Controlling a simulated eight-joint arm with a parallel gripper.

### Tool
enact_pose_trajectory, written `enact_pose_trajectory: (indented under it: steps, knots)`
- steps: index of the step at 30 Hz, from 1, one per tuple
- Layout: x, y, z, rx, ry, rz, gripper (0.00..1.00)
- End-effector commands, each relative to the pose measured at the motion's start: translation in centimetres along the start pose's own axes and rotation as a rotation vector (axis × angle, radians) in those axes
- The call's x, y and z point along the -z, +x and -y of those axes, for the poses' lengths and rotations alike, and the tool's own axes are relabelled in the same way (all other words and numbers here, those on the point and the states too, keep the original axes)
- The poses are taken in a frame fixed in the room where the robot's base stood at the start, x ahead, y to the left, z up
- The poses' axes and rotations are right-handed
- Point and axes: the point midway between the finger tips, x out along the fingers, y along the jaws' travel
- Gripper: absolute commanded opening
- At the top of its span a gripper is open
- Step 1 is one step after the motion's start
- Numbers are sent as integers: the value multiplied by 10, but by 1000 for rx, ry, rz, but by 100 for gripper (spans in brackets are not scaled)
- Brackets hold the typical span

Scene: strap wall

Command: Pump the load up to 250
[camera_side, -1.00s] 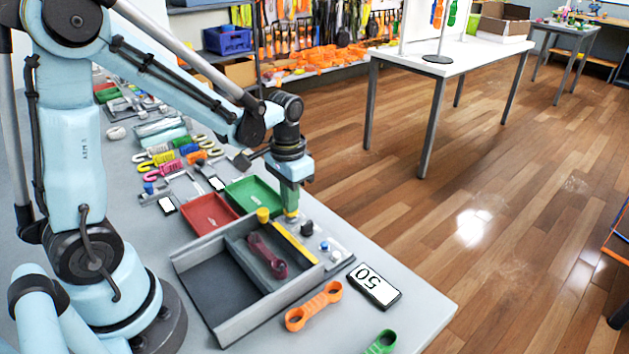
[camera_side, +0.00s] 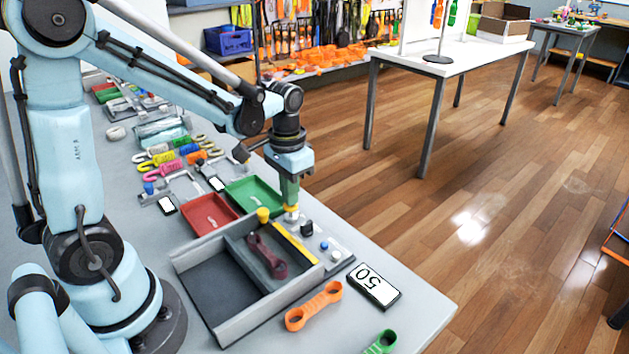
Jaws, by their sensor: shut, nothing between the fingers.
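My gripper (camera_side: 290,202) points straight down over the far end of a grey fixture strip (camera_side: 340,248) beside the grey tray. Its green fingers are shut with nothing between them. A pale post (camera_side: 292,214) with a yellow band stands directly below the fingertips. I cannot tell whether they touch it. A black knob (camera_side: 307,229), a small blue button (camera_side: 323,245) and a white button (camera_side: 336,256) follow along the strip. A display (camera_side: 374,286) lies near the table edge. Its figures are turned in the picture and seem to read 50.
Red (camera_side: 207,216) and green (camera_side: 251,194) trays lie behind. The table's right edge is close.

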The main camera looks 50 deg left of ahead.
Motion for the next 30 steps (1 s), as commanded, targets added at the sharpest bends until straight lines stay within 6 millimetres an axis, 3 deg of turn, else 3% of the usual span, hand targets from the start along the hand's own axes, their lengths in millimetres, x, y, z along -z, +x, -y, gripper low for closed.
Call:
enact_pose_trajectory:
  steps: [14, 30]
  knots:
    - [0, 0, 0, 0, 0, 0, 0]
    - [0, 19, 0, 0, 0, 0, 0]
